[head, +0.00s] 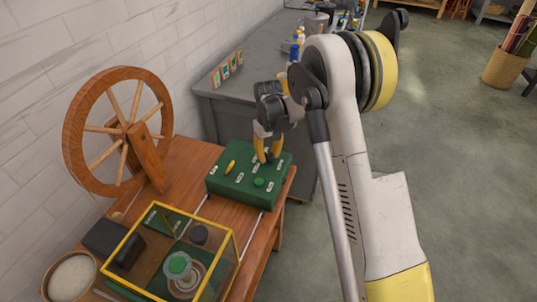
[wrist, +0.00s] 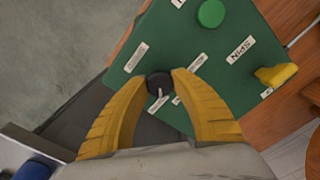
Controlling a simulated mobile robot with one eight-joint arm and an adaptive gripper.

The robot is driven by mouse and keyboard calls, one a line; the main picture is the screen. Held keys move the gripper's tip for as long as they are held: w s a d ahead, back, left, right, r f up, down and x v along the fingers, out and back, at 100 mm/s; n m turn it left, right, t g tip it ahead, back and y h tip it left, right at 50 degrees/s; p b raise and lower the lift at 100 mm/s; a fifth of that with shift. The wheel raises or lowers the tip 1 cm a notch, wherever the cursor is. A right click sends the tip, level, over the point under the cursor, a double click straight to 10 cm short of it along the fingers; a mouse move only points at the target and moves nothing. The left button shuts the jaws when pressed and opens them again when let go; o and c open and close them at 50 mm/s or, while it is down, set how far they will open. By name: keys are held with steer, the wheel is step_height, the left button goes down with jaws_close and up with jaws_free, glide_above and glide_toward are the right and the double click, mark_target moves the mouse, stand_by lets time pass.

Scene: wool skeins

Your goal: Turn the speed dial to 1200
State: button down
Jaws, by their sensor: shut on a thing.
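The green control box (head: 238,198) sits on the wooden table, with white labels on its top. The black speed dial (wrist: 159,84) shows between my fingertips in the wrist view, with a pale pointer line on it. My gripper (head: 266,158) reaches down onto the box from above, its yellow fingers shut on the dial. In the wrist view my gripper (wrist: 159,78) has a fingertip against each side of the dial. Labels surround the dial, but their numbers are too small to read and some are partly hidden by the fingers. In the head view the fingers hide the dial.
The box also carries a green round button (wrist: 211,13) and a yellow lever (wrist: 276,74). A wooden spinning wheel (head: 118,130) stands at the left. A yellow-framed clear case (head: 172,250) is in front. A grey workbench (head: 235,105) stands behind. Open floor lies to the right.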

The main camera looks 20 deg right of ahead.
mark_target(268, 155)
steer(key=shift+m, duration=1.2)
steer(key=c, duration=1)
jaws_free()
step_height(268, 155, up, 12)
